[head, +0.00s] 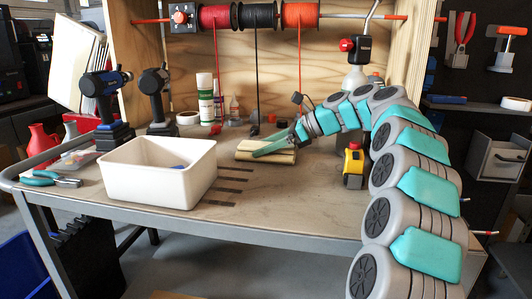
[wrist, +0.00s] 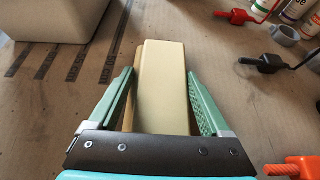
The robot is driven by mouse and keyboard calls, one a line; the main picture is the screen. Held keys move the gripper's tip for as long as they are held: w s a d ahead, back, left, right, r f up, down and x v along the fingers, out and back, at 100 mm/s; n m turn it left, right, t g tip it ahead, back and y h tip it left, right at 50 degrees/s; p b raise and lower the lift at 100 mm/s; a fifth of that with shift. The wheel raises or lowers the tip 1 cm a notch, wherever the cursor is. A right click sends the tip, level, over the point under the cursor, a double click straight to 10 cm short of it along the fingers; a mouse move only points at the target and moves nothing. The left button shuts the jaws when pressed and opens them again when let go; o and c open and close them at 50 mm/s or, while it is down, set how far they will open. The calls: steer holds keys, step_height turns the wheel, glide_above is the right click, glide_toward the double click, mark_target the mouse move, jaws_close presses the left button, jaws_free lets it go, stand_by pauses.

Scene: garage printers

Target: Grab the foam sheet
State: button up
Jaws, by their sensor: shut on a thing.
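The foam sheet (wrist: 163,85) is a pale cream, thick rectangular piece, with a darker tan layer or edge showing along its left side. In the head view the foam sheet (head: 284,157) lies on the workbench right of the white bin. In the head view my gripper (head: 268,148) reaches in from the right, low over the bench. The near end of the sheet is hidden by the gripper body in the wrist view.
A white bin (head: 157,179) stands left of the foam, with dark strips (head: 233,180) on the bench between them. A yellow and black device (head: 353,167) stands to the right. Bottles (head: 206,100), drills (head: 108,105) and spools (head: 257,16) are behind. The bench front is clear.

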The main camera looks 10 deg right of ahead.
steer(key=c, duration=0.5)
steer(key=shift+o, duration=0.2)
steer(key=shift+r, duration=0.1)
